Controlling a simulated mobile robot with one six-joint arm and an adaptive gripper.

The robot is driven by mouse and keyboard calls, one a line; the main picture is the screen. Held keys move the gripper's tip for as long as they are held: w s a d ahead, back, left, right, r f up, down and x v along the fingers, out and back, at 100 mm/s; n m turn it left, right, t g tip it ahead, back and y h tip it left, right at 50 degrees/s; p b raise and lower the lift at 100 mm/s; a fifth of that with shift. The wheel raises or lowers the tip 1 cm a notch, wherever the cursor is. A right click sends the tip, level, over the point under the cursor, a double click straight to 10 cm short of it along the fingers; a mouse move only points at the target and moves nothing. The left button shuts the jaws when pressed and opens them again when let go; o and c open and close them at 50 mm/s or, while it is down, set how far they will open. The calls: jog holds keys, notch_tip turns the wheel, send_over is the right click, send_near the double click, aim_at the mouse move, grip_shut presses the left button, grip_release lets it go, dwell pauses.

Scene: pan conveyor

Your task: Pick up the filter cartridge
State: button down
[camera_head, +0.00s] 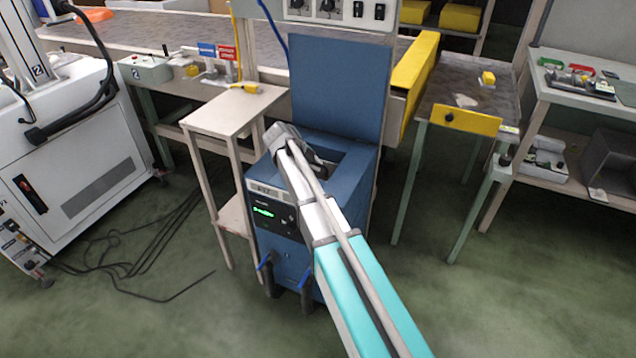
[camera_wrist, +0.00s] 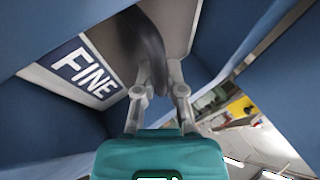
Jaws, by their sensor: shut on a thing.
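The filter cartridge shows in the wrist view as a pale top (camera_wrist: 176,22) with a dark blue label reading FINE (camera_wrist: 88,75) and a dark curved handle (camera_wrist: 147,42). It sits between blue walls. My gripper (camera_wrist: 160,68) is shut on the dark handle. In the head view my gripper (camera_head: 318,168) reaches into the open top of the blue cabinet (camera_head: 335,215). The cartridge cannot be made out there, and my arm covers part of the opening. How deep the cartridge sits is unclear.
The cabinet's raised blue lid (camera_head: 338,90) stands behind the opening. A small pale stand (camera_head: 232,112) with a yellow tool (camera_head: 246,88) is close on the left. A yellow panel (camera_head: 415,85) and table (camera_head: 455,90) are on the right. Cables lie on the floor at left.

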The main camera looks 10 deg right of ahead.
jog(key=shift+r, duration=0.15)
notch_tip(320, 180, up, 28)
jog(key=p, duration=2.8)
jog(key=shift+f, duration=0.2)
jog(key=shift+r, duration=0.1)
